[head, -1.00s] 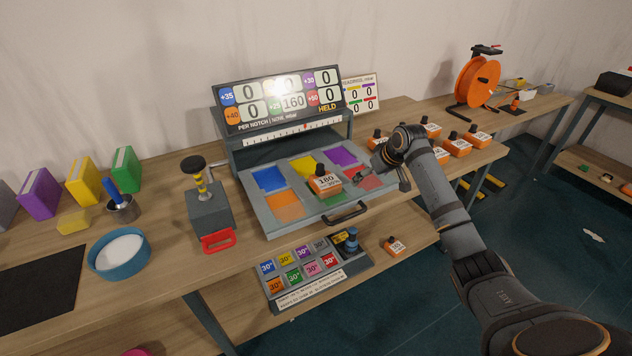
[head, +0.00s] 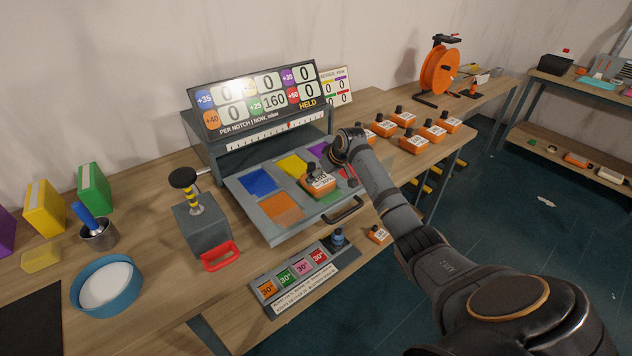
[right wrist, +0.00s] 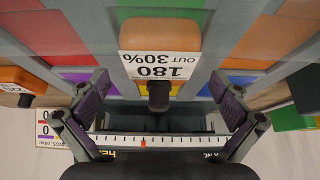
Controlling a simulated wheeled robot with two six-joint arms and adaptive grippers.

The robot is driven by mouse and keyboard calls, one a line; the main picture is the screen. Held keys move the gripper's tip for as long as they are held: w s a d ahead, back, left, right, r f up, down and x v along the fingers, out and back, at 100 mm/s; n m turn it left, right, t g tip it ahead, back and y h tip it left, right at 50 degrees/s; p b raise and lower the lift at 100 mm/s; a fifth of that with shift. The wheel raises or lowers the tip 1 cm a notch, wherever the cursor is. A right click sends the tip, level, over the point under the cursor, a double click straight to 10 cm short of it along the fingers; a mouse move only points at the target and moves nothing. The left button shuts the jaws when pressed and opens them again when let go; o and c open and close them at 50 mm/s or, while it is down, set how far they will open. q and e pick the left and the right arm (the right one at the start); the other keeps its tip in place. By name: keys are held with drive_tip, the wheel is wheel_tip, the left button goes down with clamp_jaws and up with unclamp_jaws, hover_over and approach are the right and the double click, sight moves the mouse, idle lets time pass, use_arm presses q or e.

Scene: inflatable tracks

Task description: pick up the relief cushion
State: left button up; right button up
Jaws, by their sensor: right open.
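An orange cushion (head: 317,187) with a black knob on top sits on the coloured panel tray (head: 250,213) of the grey bench unit. In the right wrist view the cushion (right wrist: 160,35) has a white label reading 180 OUT 30%. My right gripper (head: 341,174) is just to the right of the cushion in the head view and partly hidden by its own wrist. In the right wrist view its two fingers (right wrist: 162,108) are spread wide, with the black knob (right wrist: 158,95) between them. My left gripper is not in view.
A scoreboard (head: 255,98) stands behind the tray. Several similar orange cushions (head: 413,140) stand on the bench to the right, and one small one (head: 377,234) sits low in front.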

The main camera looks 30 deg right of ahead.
sight(319, 178)
drive_tip(key=shift+w+a+f+p, duration=0.1)
drive_tip(key=shift+w+f+p, duration=0.25)
drive_tip(key=shift+w+f, duration=0.1)
drive_tip(key=x, duration=0.2)
drive_tip(key=shift+w+f, duration=0.25)
drive_tip(key=shift+f, duration=0.05)
drive_tip(key=shift+w+f, duration=0.3)
drive_tip(key=shift+f, duration=0.15)
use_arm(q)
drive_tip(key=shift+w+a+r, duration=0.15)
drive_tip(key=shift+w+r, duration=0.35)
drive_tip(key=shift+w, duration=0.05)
use_arm(e)
drive_tip(key=shift+s, duration=0.1)
drive_tip(key=shift+c, duration=1.1)
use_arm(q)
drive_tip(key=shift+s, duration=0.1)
use_arm(e)
drive_tip(key=c, duration=0.9)
